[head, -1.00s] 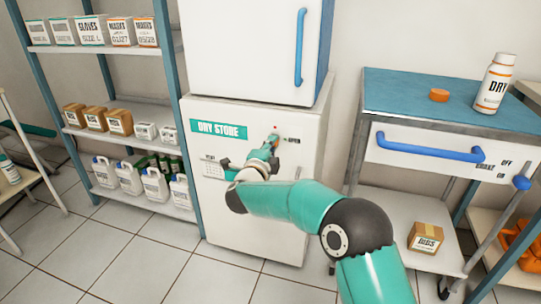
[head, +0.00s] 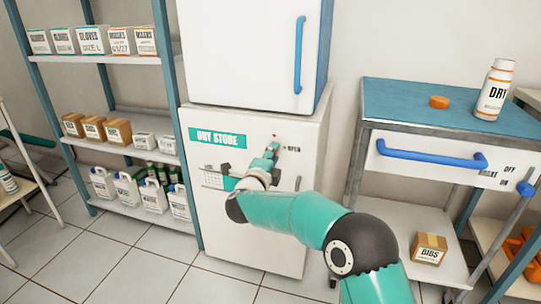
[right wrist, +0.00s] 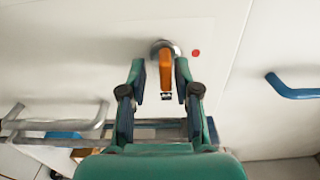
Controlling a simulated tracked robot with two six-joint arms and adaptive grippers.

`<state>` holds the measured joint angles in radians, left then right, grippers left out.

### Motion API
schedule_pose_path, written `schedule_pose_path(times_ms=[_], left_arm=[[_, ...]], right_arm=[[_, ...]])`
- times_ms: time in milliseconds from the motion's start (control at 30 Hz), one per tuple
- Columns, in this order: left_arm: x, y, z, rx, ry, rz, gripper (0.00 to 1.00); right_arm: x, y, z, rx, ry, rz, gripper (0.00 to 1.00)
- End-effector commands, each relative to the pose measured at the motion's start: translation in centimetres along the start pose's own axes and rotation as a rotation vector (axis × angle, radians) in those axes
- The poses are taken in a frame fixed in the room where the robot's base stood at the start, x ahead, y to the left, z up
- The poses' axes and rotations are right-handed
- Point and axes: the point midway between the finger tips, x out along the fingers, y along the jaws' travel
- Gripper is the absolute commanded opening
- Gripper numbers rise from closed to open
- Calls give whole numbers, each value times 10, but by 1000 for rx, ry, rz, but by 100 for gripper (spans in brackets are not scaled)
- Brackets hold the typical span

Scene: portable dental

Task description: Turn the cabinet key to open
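The white cabinet marked DRY STORE (head: 217,138) stands under a second white cabinet, its door apparently shut. In the right wrist view an orange key (right wrist: 167,75) sits in a round silver lock (right wrist: 160,48) on the white front. My right gripper (right wrist: 160,72) has its fingers apart, on either side of the key. The key is close to the right finger, with a clear gap to the left one. In the head view the right gripper (head: 271,150) is at the cabinet front, left of the word OPEN (head: 293,149), and hides the key. My left gripper is not in view.
A red dot (right wrist: 196,53) is beside the lock. A silver handle (right wrist: 60,123) shows at the lower left of the wrist view. A shelf rack (head: 120,60) stands left of the cabinet, and a blue-topped trolley (head: 400,100) stands right. Floor in front is clear.

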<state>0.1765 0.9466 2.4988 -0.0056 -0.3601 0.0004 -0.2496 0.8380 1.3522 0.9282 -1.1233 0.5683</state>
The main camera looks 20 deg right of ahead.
Motion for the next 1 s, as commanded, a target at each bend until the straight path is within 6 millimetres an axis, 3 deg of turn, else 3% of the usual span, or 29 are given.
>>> schedule_pose_path(times_ms=[300,467,1000], left_arm=[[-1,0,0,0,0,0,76],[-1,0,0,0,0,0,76],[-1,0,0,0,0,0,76]], right_arm=[[-2,-3,3,0,-7,-4,36],[-13,-3,4,-1,-10,-4,36],[-108,-1,3,-1,-9,-3,36]])
